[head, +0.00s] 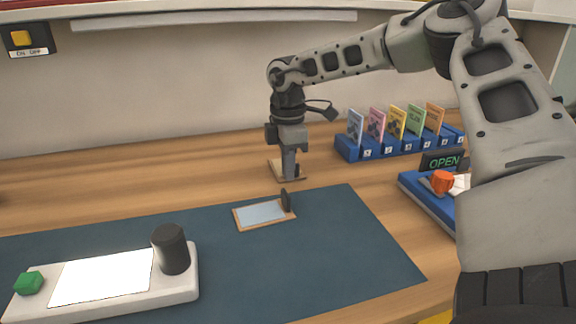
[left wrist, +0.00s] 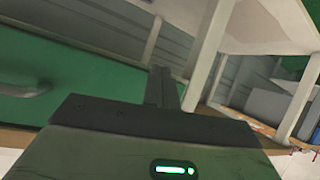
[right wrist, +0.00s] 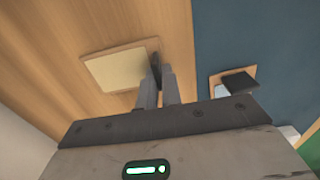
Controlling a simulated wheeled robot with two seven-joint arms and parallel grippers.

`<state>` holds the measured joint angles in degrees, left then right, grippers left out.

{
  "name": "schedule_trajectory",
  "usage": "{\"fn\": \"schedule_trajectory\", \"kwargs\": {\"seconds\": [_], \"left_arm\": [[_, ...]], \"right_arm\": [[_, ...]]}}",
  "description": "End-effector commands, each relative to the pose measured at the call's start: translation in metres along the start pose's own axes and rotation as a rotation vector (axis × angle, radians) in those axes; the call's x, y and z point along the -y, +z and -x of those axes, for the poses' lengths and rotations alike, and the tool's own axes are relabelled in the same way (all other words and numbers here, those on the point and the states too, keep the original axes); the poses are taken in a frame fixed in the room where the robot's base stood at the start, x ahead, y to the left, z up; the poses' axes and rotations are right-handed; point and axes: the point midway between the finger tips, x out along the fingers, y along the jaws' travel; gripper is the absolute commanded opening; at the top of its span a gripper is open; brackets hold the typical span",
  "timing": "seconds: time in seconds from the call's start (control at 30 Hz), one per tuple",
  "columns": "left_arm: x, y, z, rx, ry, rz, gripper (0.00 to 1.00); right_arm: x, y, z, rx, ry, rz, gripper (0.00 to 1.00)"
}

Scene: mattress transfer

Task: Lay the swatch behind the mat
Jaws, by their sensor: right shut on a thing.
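The dark blue mat (head: 340,240) lies on the wooden table. A swatch with a pale tan face and wooden edge (head: 276,171) is on the bare wood behind the mat, flat, at or just above the table. My right gripper (head: 289,172) points down, shut on its dark upright tab; the right wrist view shows this swatch (right wrist: 115,70) beside the mat (right wrist: 228,35). A second swatch with a light blue face (head: 260,213) and dark tab lies on the mat. My left gripper (left wrist: 162,88) is shut and empty, away from the table.
A white light box (head: 185,290) with a black cylinder (head: 171,249) and green block (head: 29,283) stands front left. A blue rack of coloured cards (head: 350,148) is behind right. A blue tray (head: 428,200) and OPEN sign (head: 443,162) stand at right.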

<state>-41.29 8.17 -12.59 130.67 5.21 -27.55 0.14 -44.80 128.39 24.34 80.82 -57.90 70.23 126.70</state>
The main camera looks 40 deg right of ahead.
Motion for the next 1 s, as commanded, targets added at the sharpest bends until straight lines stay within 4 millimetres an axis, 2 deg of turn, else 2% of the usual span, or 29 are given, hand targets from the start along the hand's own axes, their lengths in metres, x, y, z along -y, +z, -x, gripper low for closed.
{"fn": "schedule_trajectory", "kwargs": {"seconds": [0.03,0.1,0.37,0.5,0.57,0.77,1.0], "left_arm": [[0.000,0.001,0.000,-0.001,0.000,0.000,0.00],[0.000,0.001,0.001,0.000,0.000,0.000,0.00],[-0.001,0.000,0.002,0.001,0.001,0.000,0.00],[-0.001,-0.002,0.003,0.004,0.001,0.002,0.00],[-0.001,-0.001,0.003,0.006,0.001,0.002,0.00],[-0.001,0.003,0.002,0.018,0.001,0.003,0.00],[-0.001,-0.004,0.001,0.008,0.001,0.000,0.00]], "right_arm": [[0.000,0.000,-0.002,0.000,0.001,0.000,0.12],[0.000,0.000,-0.001,0.000,0.000,0.000,0.28],[0.000,0.000,0.000,0.000,0.000,0.000,0.28],[0.000,-0.001,0.008,-0.001,0.002,0.000,0.28],[-0.001,-0.001,0.016,0.000,0.003,0.000,0.28],[-0.001,-0.001,0.060,0.000,0.006,0.000,0.28],[-0.001,0.000,0.105,0.001,0.003,0.000,0.28]]}}
